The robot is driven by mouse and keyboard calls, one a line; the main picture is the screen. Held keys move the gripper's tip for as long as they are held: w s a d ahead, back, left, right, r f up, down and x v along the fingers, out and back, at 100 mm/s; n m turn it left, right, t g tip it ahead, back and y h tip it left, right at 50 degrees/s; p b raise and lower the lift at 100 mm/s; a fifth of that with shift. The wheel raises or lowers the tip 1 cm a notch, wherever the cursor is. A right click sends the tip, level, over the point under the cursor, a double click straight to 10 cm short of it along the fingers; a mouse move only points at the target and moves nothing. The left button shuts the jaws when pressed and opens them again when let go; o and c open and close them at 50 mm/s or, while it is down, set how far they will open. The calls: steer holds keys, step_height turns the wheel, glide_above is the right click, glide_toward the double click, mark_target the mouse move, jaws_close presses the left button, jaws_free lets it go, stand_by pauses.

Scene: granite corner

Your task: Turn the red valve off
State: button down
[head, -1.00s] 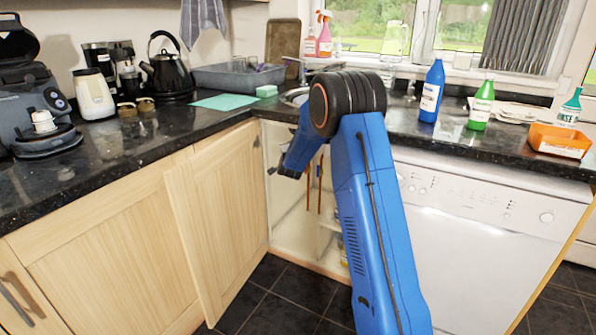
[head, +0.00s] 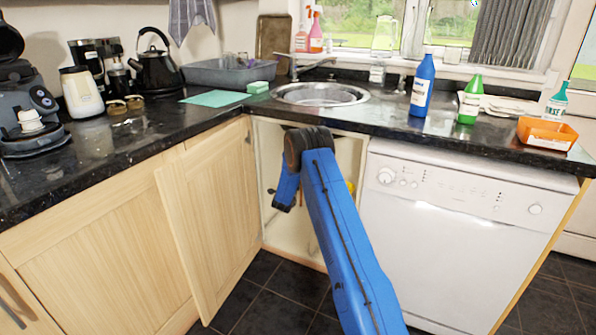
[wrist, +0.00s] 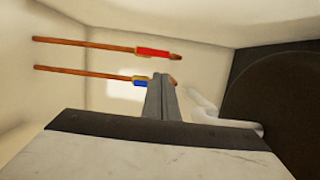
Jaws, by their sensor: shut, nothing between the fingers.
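The red valve (wrist: 153,53) is a red handle on the upper of two copper pipes, in the wrist view, left of and above my fingertips. A blue valve (wrist: 139,84) sits on the lower copper pipe (wrist: 80,73), close to the left of my fingers. My gripper (wrist: 163,78) is shut and empty. Its tips overlap the end of the lower pipe in the picture; I cannot tell whether they touch it. The red valve appears clear of the fingers. In the head view my arm reaches into the open cabinet under the sink, and the valves cannot be made out.
The cabinet door (head: 212,220) stands open on the left. The counter edge and sink (head: 320,94) are above my arm, and a white dishwasher (head: 455,240) is on the right. In the wrist view, a white pipe (wrist: 228,119) and a large dark round thing (wrist: 285,112) lie to the right.

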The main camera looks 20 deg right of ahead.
steer(key=x, duration=0.9)
